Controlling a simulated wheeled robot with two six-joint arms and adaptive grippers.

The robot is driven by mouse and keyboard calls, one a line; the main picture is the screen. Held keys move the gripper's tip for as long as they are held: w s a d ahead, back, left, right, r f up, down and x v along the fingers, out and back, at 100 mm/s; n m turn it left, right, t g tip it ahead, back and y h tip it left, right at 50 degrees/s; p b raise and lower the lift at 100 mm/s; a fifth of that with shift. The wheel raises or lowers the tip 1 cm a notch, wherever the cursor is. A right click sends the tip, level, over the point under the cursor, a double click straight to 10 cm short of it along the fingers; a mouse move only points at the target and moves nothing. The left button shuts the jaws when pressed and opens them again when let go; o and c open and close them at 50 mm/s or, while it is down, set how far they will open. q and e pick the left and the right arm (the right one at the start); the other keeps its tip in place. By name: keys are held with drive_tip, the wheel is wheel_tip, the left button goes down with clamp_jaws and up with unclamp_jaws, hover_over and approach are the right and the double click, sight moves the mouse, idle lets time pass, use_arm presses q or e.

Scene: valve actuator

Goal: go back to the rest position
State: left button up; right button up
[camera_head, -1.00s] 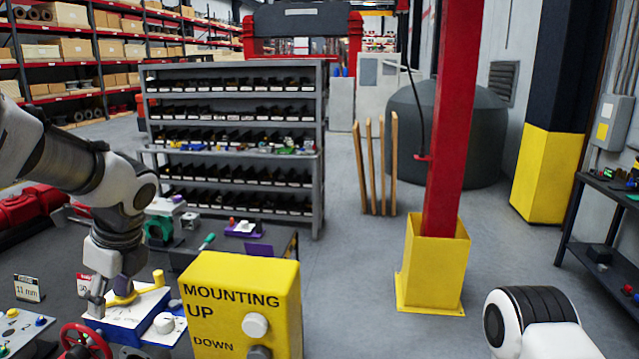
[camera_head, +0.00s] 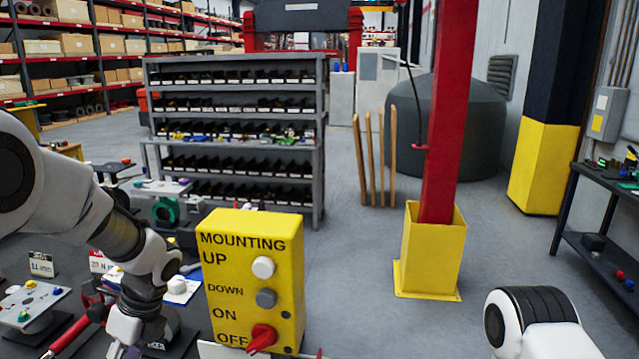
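My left arm (camera_head: 125,235) comes in from the left and reaches down at the lower left. Its gripper (camera_head: 120,347) is at the bottom edge, partly cut off, left of the yellow control box (camera_head: 252,275). I cannot tell whether its fingers are open or shut, and I see nothing clearly held. Behind the wrist, a white-topped fixture (camera_head: 180,290) is partly hidden. Part of my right arm (camera_head: 535,320) shows at the lower right; its gripper is out of view.
The box carries a white button (camera_head: 263,267), a grey button (camera_head: 266,298) and a red knob (camera_head: 262,338). A red-handled tool (camera_head: 75,335) and a small panel (camera_head: 30,305) are at lower left. A red post in a yellow base (camera_head: 430,260) stands right of centre, with clear floor around it.

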use_arm(q)
drive_tip(key=s+d+f+g+h+b, duration=0.1)
drive_tip(key=s+f, duration=0.3)
drive_tip(key=f, duration=0.4)
drive_tip(key=s+d+f+n+g+b, duration=0.1)
drive_tip(key=s+f+g+b, duration=0.1)
drive_tip(key=s+f, duration=0.4)
drive_tip(key=s+d+f+g+h+b, duration=0.1)
drive_tip(key=s+f, duration=0.2)
drive_tip(key=f, duration=0.6)
drive_tip(key=s+d+f+n+t+h+b, duration=0.1)
drive_tip(key=s+d+f+n+b, duration=0.15)
drive_tip(key=s+f+n, duration=0.5)
drive_tip(key=s+d+f+n+h+b, duration=0.1)
drive_tip(key=s+d+f+n+h, duration=0.2)
drive_tip(key=s+f, duration=0.6)
drive_tip(key=w+n+t, duration=0.2)
drive_tip(key=n, duration=0.1)
drive_tip(key=w+n+t+y, duration=0.1)
drive_tip(key=n, duration=0.2)
drive_tip(key=w+n+t, duration=0.2)
drive_tip(key=n, duration=0.1)
drive_tip(key=shift+w+a+r+n+t+y, duration=0.1)
drive_tip(key=shift+w+r+n+t+y, duration=0.2)
drive_tip(key=shift+r, duration=0.1)
